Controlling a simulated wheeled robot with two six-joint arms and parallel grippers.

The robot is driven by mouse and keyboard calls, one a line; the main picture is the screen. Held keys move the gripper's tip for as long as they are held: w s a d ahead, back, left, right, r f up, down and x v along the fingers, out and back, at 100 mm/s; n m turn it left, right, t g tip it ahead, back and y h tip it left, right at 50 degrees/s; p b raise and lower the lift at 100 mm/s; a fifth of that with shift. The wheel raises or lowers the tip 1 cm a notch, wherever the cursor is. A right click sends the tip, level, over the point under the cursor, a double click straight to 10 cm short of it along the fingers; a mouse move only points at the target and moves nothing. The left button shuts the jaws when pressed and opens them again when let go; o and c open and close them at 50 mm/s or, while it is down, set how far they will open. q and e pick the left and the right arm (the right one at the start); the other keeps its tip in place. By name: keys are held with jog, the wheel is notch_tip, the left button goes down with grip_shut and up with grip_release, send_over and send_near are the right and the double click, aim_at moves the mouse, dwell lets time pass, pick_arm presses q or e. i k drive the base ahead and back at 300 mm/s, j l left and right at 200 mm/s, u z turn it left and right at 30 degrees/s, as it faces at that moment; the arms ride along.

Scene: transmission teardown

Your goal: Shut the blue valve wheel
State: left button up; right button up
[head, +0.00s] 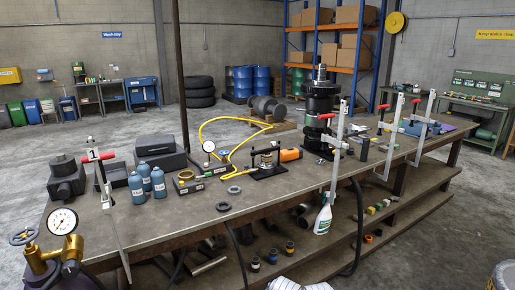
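A small blue wheel (225,154) shows on the workbench left of centre, right of a round white-faced gauge (209,147) and near the yellow hose. It is too small to tell how far it is turned. A second, larger handwheel (24,236), dark grey-blue, sits on a brass valve body (68,252) with a pressure gauge (63,221) at the lower left. Neither of my grippers is in view, and nothing touches either wheel.
The workbench (190,222) carries blue bottles (158,183), clamps with red handles (337,150), a yellow hose (243,122) and a tall black assembly (319,105). A dark post (180,80) rises behind it. A spray bottle (323,218) stands at its front.

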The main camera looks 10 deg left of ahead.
aim_at(224, 153)
jog(key=i+l+z, duration=0.1)
jog(key=i, duration=0.5)
jog(key=i+l+z, duration=0.15)
jog(key=i, duration=0.45)
jog(key=l, duration=0.1)
